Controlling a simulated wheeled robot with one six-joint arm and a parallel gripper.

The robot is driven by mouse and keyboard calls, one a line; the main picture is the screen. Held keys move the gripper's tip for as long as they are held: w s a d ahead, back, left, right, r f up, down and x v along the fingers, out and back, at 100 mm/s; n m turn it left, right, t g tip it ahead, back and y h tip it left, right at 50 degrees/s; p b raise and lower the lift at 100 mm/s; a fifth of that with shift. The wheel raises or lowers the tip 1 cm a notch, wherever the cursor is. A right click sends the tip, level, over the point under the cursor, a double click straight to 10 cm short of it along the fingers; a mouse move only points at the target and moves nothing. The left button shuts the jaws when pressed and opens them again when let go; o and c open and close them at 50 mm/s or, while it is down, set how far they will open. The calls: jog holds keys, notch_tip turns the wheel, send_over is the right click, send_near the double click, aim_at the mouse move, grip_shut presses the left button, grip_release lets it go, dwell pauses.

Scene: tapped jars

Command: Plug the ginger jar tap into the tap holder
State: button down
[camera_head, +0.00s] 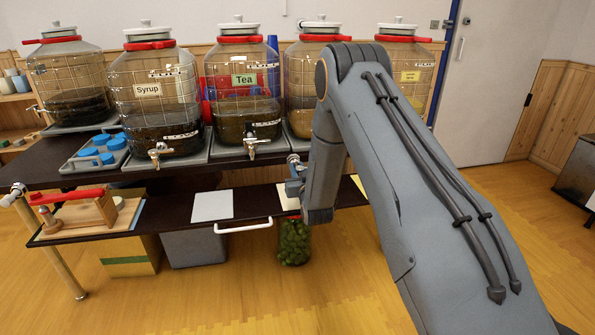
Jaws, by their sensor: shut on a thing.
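Several big glass jars with red-banded white lids stand in a row. Labels read Syrup on one jar (155,95) and Tea on another (240,85). A jar behind my arm (302,80) shows no readable label, and I cannot tell which jar is the ginger one. My gripper (293,178) is below that jar's front, at the shelf edge, mostly hidden by my wrist. It is shut on a small pale metal piece (293,159) that looks like a tap. I cannot tell whether this piece touches the jar. I cannot make out the tap holder.
A dark lower shelf (172,212) with a white handle (243,227) lies below the jars. A wooden block with a red lever (82,208) stands at its left end. A grey tray with blue caps (97,152) is on the upper shelf. A jar of green things (293,243) stands underneath.

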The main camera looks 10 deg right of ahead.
jog(key=shift+r, duration=0.1)
dwell(0.3)
jog(key=c, duration=1.3)
grip_release()
jog(key=shift+c, duration=0.2)
jog(key=shift+s+p, duration=0.3)
jog(key=shift+s, duration=0.2)
jog(key=shift+s, duration=0.35)
jog(key=shift+s+p, duration=0.95)
jog(key=shift+s, duration=0.45)
jog(key=shift+s, duration=0.1)
jog(key=s, duration=0.7)
jog(key=shift+s, duration=0.3)
jog(key=shift+r, duration=0.1)
